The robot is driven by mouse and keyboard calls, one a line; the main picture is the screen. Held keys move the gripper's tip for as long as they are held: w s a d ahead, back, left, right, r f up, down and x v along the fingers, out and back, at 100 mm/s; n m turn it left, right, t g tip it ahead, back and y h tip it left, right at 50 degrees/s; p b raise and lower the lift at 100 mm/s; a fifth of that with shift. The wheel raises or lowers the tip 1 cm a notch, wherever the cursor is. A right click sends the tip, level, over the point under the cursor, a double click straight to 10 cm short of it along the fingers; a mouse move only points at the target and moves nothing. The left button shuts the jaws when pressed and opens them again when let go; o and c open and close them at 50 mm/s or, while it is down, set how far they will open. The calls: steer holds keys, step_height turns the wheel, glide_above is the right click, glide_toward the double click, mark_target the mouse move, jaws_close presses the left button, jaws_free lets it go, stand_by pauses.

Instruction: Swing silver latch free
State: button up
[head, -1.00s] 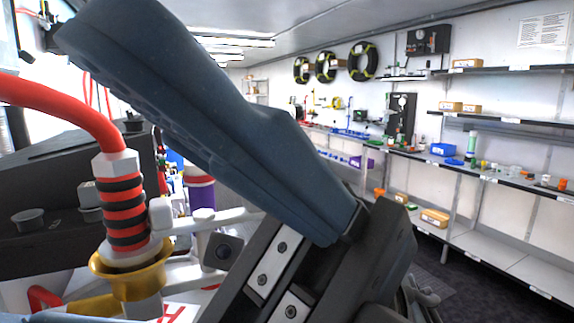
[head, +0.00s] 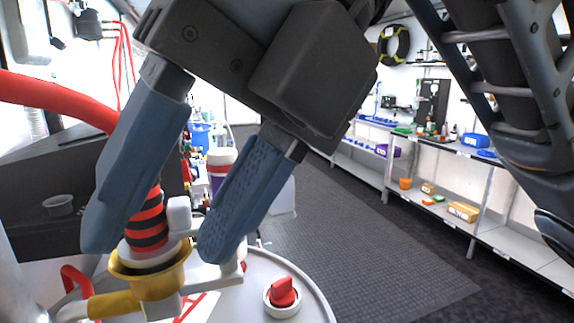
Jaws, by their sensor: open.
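The silver latch (head: 212,279) is a pale grey bar with a rounded block, beside a yellow collar (head: 150,280). The collar surrounds the base of a black-and-red ribbed hose fitting (head: 147,228). My gripper (head: 155,246) is open, with its two blue fingers pointing down over the fitting. The left finger is in front of the fitting's left side and hides part of it and of the red hose. The right finger's tip is just right of the latch's rounded block and above its bar. I cannot tell whether it touches the latch.
A red knob (head: 283,292) sits on the round white top (head: 262,262) right of the latch. The red hose (head: 55,98) comes in from the left. A dark box (head: 50,185) stands behind. Open floor and shelves (head: 500,230) lie to the right.

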steer(key=w+d+r+m+t+h, duration=0.4)
steer(key=w+d+r+t+h, duration=0.1)
steer(key=w+d+t, duration=0.15)
steer(key=shift+g, duration=0.45)
steer(key=shift+w+a+p+x, duration=0.1)
steer(key=shift+p+x, duration=0.45)
steer(key=shift+x, duration=1.5)
steer(key=shift+w+a+p+x, duration=0.15)
steer(key=shift+p+x, duration=0.35)
steer(key=shift+x, duration=1.55)
steer(key=shift+r, duration=0.1)
jaws_close()
